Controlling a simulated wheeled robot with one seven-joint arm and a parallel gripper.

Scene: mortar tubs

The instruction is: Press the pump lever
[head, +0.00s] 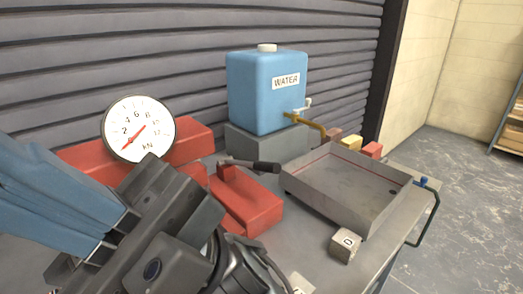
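The pump lever (248,164) is a grey rod with a black grip at its right end. It lies nearly level over a red press body (247,203), joined to it at a small red pivot. A round white gauge (138,130) marked kN with a red needle stands at the left, by a red beam (190,141). My dark gripper (245,268) is at the bottom, below and in front of the lever, apart from it in the picture. Its fingers are partly hidden by my dark wrist, so their opening is unclear.
A blue water tank (267,92) with a brass tap stands on a grey block behind the lever. A grey metal tray (345,198) lies to the right. A cube marked 0 (345,246) sits near the table's front edge. Small coloured blocks (350,143) are behind the tray.

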